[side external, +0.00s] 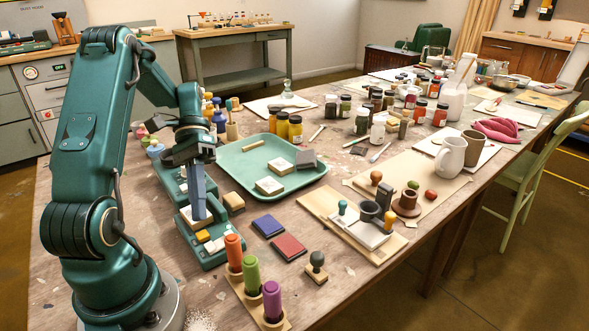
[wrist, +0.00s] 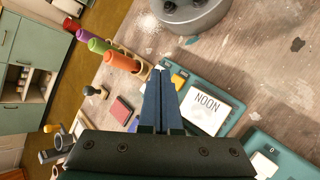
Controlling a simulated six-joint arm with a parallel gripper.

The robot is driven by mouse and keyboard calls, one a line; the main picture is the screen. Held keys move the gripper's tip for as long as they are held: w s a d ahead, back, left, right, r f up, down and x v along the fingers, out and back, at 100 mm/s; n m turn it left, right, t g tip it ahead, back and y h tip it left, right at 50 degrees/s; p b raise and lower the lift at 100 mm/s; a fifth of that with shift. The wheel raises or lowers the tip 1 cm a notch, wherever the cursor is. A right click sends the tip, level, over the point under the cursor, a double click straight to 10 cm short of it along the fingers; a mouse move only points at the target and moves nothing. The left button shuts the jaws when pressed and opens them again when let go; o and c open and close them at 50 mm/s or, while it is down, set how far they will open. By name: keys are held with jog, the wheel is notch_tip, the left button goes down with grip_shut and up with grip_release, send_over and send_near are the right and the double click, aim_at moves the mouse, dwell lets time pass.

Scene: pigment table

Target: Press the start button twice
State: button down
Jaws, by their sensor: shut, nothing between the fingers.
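A teal device (side external: 211,262) stands under my gripper (side external: 201,217) on the table. It has a yellow button-like block (side external: 203,236) and a whitish one beside it near the front end. In the wrist view the yellow block (wrist: 178,81) shows just right of my fingertips (wrist: 160,72). A white panel reading "NOON" (wrist: 207,104) lies on the same device, right of the fingers. I see no label that reads start. My gripper is shut, empty and points down over the device; I cannot tell whether it touches it. The fingers hide part of the device.
A second teal device (wrist: 268,155) with a "0" label is near. A holder with orange, green and purple bottles (side external: 252,274) stands in front. Blue (side external: 268,226) and red (side external: 289,247) pads lie to the right, before a green tray (side external: 240,181).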

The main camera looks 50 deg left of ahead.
jog(key=shift+r, duration=1.6)
dwell(1.3)
notch_tip(320, 180, up, 4)
jog(key=shift+f, duration=0.1)
send_near(203, 236)
jog(key=shift+s+d+f, duration=0.35)
jog(key=shift+d+f, duration=0.1)
jog(key=shift+d, duration=0.4)
jog(key=shift+s+d+f, duration=0.35)
jog(key=shift+d+f, duration=0.1)
jog(key=shift+d, duration=0.4)
jog(key=shift+s+d+f, duration=0.35)
jog(key=shift+d+f, duration=0.1)
jog(key=shift+d, duration=0.4)
jog(key=shift+f, duration=0.2)
jog(key=shift+f, duration=0.2)
